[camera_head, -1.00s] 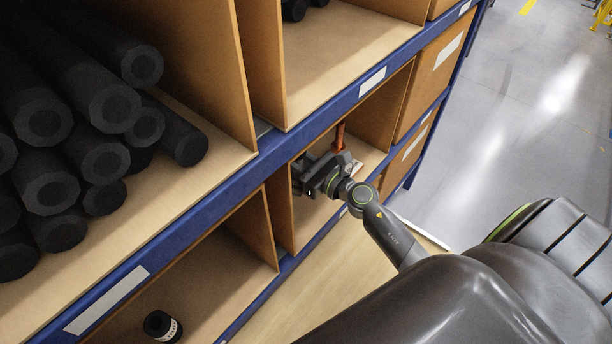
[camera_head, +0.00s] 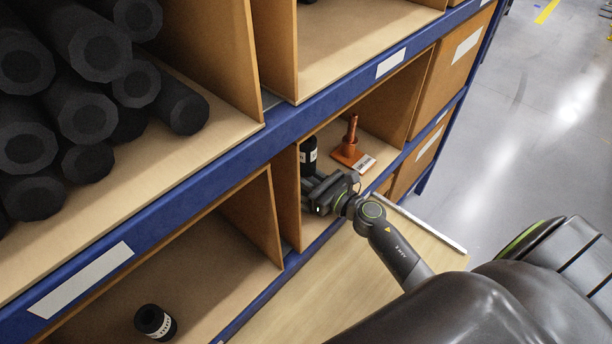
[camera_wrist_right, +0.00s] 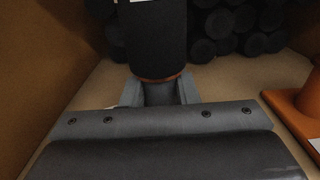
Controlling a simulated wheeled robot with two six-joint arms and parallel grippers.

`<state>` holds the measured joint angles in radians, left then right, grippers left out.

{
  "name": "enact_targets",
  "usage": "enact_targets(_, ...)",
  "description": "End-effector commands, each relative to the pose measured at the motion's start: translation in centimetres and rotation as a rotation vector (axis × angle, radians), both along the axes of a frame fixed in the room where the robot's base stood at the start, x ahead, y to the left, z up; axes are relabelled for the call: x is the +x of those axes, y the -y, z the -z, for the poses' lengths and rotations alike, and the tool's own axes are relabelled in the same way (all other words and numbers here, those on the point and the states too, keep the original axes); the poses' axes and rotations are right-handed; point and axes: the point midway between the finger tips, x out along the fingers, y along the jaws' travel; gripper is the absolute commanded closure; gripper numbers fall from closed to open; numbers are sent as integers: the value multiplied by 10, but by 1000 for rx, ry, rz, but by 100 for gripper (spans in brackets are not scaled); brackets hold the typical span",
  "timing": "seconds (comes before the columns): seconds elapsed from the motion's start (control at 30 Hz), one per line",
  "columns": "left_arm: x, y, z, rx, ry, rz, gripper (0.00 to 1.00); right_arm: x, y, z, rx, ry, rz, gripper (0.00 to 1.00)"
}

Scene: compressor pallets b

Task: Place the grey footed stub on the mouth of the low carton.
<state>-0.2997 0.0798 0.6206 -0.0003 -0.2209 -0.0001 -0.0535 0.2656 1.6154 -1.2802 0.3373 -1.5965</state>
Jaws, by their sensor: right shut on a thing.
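My right gripper (camera_head: 318,192) is at the front of an open shelf compartment. In the right wrist view its jaws (camera_wrist_right: 160,95) are shut on a short grey neck (camera_wrist_right: 159,92). A black cylinder (camera_wrist_right: 157,40) with an orange lower rim and white label stands upright directly above that neck. The black cylinder also shows in the head view (camera_head: 308,152). I see no foot on the grey neck; its lower part is hidden by the gripper. I cannot make out which thing is the low carton. My left gripper is not in view.
An orange footed post (camera_head: 349,146) stands to the right of the black cylinder, near the compartment's brown side wall (camera_head: 404,98). A black labelled cylinder (camera_head: 155,322) sits in the lower left compartment. Black tubes (camera_head: 85,110) are stacked at upper left. A blue beam (camera_head: 220,165) edges the shelf.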

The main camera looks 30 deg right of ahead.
Motion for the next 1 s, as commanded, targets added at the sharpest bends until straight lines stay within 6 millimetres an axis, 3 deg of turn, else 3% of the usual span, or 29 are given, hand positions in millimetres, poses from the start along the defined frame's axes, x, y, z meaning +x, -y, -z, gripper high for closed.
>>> enact_targets(0.13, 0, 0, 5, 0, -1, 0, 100, 0, 0, 4, -1, 1, -1, 100)
enact_targets(0.17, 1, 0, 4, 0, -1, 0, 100, 0, 0, 3, -1, 0, 0, 70)
enact_targets(0.3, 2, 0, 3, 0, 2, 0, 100, 0, 0, 3, -1, 0, 0, 52)
enact_targets(0.7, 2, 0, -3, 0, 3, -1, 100, 0, 0, -2, -1, 0, 0, 51)
enact_targets(1.0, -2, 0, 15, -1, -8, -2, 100, -52, 18, 4, -4, -2, -1, 51)
